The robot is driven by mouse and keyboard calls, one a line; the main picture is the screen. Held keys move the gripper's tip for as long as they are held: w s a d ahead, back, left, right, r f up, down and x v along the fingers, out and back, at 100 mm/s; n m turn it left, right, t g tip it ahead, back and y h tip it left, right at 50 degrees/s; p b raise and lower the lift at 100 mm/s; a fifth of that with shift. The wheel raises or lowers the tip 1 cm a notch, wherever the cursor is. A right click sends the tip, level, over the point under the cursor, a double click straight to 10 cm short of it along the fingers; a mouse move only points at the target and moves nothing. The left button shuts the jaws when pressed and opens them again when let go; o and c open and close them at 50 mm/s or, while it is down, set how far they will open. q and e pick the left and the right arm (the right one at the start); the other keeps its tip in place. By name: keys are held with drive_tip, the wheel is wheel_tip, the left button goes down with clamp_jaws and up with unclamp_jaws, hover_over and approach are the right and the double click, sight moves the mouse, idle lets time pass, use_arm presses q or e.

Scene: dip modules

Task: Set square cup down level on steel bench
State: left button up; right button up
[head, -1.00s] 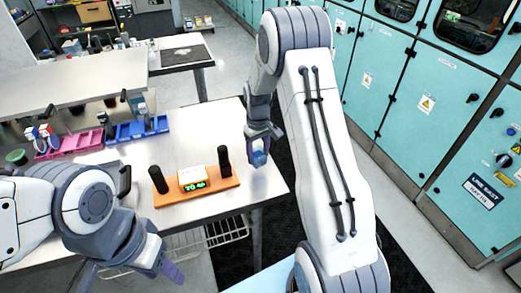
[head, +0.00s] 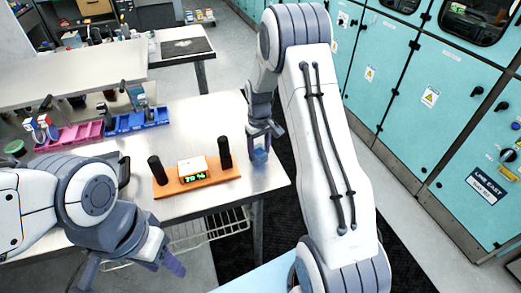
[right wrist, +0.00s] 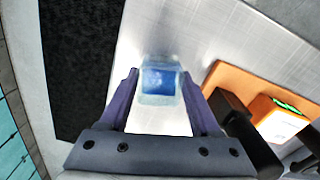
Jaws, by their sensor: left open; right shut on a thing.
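The square cup (head: 260,156), small and clear with blue inside, is at the right end of the steel bench (head: 213,120). My right gripper (head: 262,143) is shut on it from above. In the right wrist view the cup (right wrist: 160,82) sits between the two fingers (right wrist: 160,100), over bare bench top. It looks about upright; I cannot tell whether its base touches the steel. My left gripper (head: 166,260) is open and empty, low in front of the bench.
An orange board (head: 200,183) with two black posts and a white box with a green display stands left of the cup. Pink (head: 80,136) and blue (head: 140,121) bins sit at the back left. The bench's right edge is close to the cup.

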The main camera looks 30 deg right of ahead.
drive_tip(key=shift+f, duration=0.45)
drive_tip(key=o, duration=1.4)
wheel_tip(320, 180, up, 11)
drive_tip(key=shift+f+b, duration=0.2)
drive_tip(key=shift+b, duration=0.95)
